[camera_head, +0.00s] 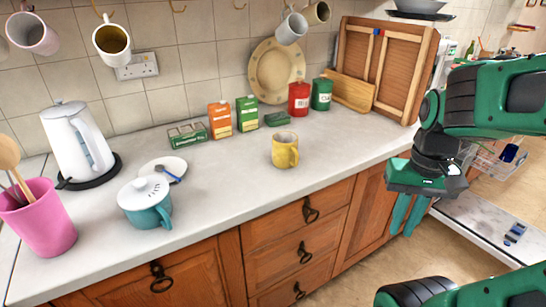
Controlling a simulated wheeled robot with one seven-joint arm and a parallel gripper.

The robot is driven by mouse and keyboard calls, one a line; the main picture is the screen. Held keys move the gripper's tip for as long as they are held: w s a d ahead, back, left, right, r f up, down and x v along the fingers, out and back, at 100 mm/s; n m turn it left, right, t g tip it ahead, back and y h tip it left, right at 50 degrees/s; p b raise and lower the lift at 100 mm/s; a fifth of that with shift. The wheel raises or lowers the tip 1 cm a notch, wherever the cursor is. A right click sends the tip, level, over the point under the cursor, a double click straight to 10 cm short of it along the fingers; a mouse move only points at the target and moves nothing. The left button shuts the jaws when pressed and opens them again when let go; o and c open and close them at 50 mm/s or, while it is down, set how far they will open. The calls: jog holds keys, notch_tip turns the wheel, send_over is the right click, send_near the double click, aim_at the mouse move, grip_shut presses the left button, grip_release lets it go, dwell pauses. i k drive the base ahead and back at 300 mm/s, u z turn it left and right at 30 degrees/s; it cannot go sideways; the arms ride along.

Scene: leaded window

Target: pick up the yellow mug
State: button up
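The yellow mug (284,150) stands upright on the white countertop, near its middle, with its handle toward the front right. My gripper (405,226) is at the right, off the counter's front edge, pointing down. It is well apart from the mug, to its right and nearer the camera. Its two teal fingers show side by side with a narrow gap between them and nothing visible in it.
On the countertop (225,190), a teal lidded pot (146,206), a small plate (153,168) and a white kettle (78,140) stand left of the mug. Cartons (220,122) and red and green canisters (299,98) stand behind it. The counter right of the mug is clear.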

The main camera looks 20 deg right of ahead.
aim_at(286, 155)
jog(key=u, duration=2.3)
jog(key=k, duration=1.75)
jog(key=z, duration=1.75)
jog(key=i, duration=0.5)
jog(key=z, duration=0.1)
